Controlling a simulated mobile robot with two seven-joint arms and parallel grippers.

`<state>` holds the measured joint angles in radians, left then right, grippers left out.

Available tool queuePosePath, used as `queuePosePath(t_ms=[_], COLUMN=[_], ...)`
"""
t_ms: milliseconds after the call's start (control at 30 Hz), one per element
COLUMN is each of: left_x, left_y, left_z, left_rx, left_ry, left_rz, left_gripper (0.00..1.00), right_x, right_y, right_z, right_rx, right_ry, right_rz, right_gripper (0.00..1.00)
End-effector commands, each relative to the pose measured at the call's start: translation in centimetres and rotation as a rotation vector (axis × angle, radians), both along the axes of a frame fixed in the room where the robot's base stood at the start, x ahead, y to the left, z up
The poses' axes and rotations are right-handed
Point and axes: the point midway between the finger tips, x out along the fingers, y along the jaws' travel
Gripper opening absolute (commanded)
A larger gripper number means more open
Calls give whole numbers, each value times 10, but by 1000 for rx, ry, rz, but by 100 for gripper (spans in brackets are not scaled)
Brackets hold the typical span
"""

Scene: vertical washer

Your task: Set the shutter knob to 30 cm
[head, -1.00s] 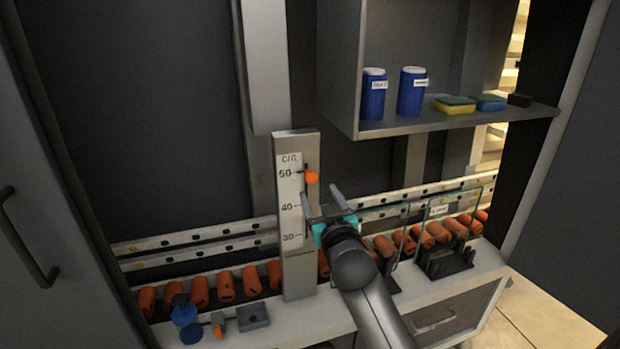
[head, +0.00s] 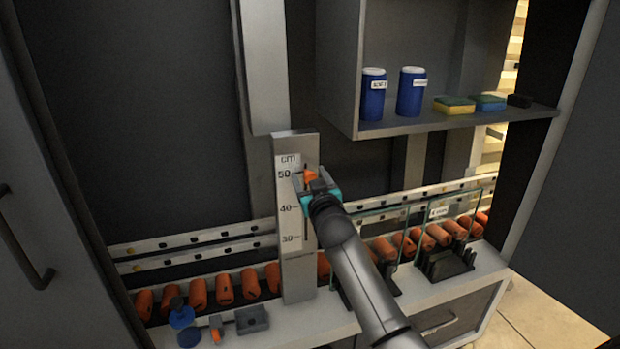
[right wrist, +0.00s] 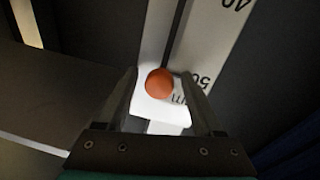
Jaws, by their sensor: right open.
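The orange shutter knob (head: 310,176) sits at about the 50 mark on the upright cm scale (head: 288,200), which reads 50, 40 and 30 from top to bottom. A dark vertical slot runs down beside the numbers. My right gripper (head: 308,182) is at the knob with its fingers open, one on each side of it. In the right wrist view the round knob (right wrist: 160,83) lies between the two open fingers (right wrist: 167,90), with gaps on both sides. My left gripper is not in view.
A shelf (head: 460,118) at upper right holds two blue jars (head: 372,98) and sponges (head: 455,105). Orange rollers (head: 224,290) line the counter behind the scale post. Glass panes (head: 385,235) stand right of it.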

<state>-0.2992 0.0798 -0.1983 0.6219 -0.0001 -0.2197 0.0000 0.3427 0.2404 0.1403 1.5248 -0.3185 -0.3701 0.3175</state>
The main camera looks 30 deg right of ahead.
Motion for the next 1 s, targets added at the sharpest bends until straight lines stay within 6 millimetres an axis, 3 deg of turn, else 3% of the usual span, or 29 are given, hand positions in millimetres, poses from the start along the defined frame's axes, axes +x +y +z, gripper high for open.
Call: queuePosePath(t_ms=[67,667,1000], left_x=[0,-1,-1], left_y=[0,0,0], left_z=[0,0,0], left_rx=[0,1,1], left_ry=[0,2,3], left_rz=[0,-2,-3], left_gripper=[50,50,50], right_x=[0,0,0], right_y=[0,0,0], right_z=[0,0,0], right_rx=[0,0,0], right_ry=[0,1,1], right_rz=[0,0,0], right_gripper=[69,2,0])
